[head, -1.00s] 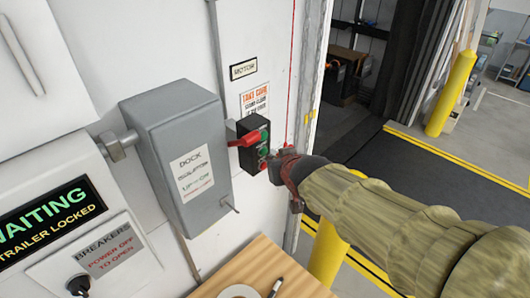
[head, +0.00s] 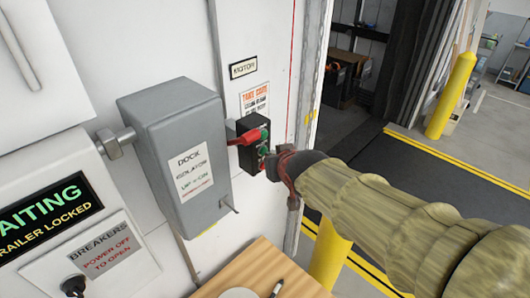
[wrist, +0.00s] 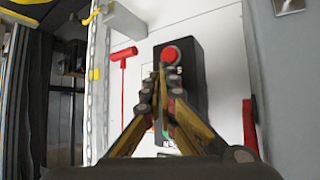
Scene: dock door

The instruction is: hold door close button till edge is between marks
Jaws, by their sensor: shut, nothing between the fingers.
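The black button box (head: 251,143) is on the white wall, right of the grey isolator box. Yellow marks (head: 310,117) are on the door frame. I cannot make out the door's edge.
The grey isolator box (head: 180,150) stands out from the wall to the left. A wooden surface (head: 255,272) is below. The doorway opens at right, with a dark floor plate (head: 425,178) and a yellow post (head: 452,95). A red T-shaped piece (wrist: 124,62) is beside the button box.

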